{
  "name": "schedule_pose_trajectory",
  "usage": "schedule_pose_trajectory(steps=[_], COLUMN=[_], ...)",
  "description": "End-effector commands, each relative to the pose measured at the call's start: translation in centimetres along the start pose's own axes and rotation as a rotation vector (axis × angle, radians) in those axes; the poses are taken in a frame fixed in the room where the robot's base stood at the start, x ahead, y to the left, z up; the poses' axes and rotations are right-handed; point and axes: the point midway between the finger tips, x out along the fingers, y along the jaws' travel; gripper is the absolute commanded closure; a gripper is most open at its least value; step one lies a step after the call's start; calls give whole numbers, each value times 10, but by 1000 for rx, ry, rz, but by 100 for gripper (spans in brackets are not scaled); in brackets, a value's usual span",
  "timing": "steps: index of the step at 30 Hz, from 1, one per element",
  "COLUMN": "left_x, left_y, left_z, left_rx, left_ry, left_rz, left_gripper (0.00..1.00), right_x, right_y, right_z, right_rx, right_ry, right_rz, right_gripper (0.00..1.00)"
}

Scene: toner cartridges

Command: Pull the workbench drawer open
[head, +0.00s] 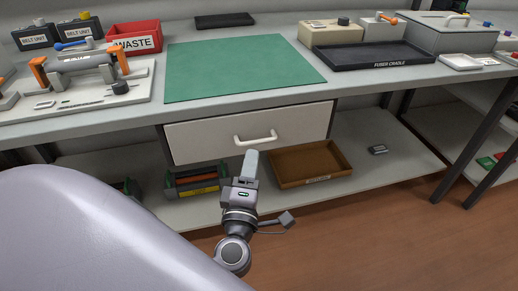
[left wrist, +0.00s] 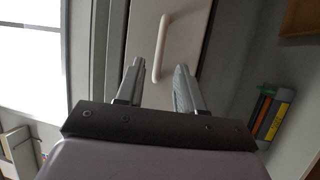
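The workbench drawer (head: 205,138) is a pale front under the bench top. It sits closed, as far as I can tell, with a white bar handle (head: 255,137) in its middle. My left gripper (head: 250,162) is just below and in front of the handle in the head view. In the left wrist view the two fingers (left wrist: 157,88) stand apart, with the handle (left wrist: 162,48) beyond their tips and roughly between them. Nothing is between the fingers, and I see no contact with the handle. My right gripper is not in view.
The bench top holds a green mat (head: 240,68), a red waste bin (head: 134,38) and a black fuser cradle tray (head: 375,56). On the lower shelf are a brown tray (head: 308,163) and a cartridge unit (head: 195,181). Dark bench legs (head: 490,150) stand at the right.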

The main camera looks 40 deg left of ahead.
Motion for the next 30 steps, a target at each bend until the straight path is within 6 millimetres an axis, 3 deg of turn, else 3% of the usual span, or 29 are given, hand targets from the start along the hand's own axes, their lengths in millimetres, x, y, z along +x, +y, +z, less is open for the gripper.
schedule_pose_trajectory(steps=[10, 22, 23, 26, 30], left_x=[47, 56, 56, 56, 56], left_y=[1, 1, 1, 1, 1], left_z=[0, 0, 0, 0, 0], left_rx=[1, 2, 2, 2, 2], left_ry=[-1, -2, -2, -2, -2], left_rz=[4, 2, 2, 2, 2], left_gripper=[63, 63, 66, 99, 100], right_x=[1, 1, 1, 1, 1], right_y=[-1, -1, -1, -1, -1], right_z=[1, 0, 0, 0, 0], right_rx=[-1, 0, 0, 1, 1], right_ry=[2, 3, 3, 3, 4], right_rz=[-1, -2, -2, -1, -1], right_gripper=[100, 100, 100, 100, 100])
